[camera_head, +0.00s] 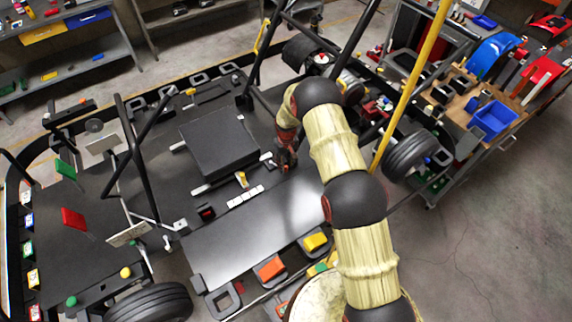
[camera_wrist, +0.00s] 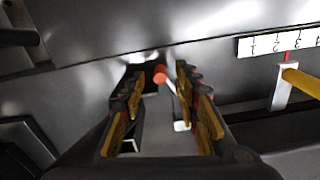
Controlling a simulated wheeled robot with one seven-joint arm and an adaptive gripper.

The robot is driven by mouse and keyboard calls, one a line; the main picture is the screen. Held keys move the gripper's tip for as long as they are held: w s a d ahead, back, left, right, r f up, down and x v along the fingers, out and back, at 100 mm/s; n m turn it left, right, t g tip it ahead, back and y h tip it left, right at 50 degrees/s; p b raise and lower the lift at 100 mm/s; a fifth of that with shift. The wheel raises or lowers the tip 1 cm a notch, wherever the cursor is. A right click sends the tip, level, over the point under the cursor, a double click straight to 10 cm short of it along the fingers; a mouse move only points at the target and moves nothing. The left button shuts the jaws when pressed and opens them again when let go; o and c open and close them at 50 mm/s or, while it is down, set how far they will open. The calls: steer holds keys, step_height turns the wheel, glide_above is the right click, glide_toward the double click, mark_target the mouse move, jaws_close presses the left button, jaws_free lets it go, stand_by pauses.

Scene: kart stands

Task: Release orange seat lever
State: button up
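The orange seat lever (camera_wrist: 160,74) shows in the wrist view as a round orange tip on a pale shaft. It stands between the two fingers of my gripper (camera_wrist: 158,84), near their tips. The fingers are open, with a visible gap on both sides of the orange tip, so they do not look closed on it. In the head view my gripper (camera_head: 285,165) is low over the kart floor, right of the black seat block (camera_head: 218,145). The orange lever cannot be made out there, as my gripper and arm cover that spot.
A yellow-handled lever (camera_wrist: 302,82) stands right of my gripper in the wrist view, beside a white numbered strip (camera_wrist: 278,43). Black frame tubes (camera_head: 262,45) rise behind my gripper, and a tall yellow pole (camera_head: 408,95) stands to the right. Bare dark panel (camera_head: 265,220) lies in front.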

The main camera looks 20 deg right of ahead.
steer(key=shift+f, duration=0.7)
steer(key=shift+c, duration=1.4)
jaws_close()
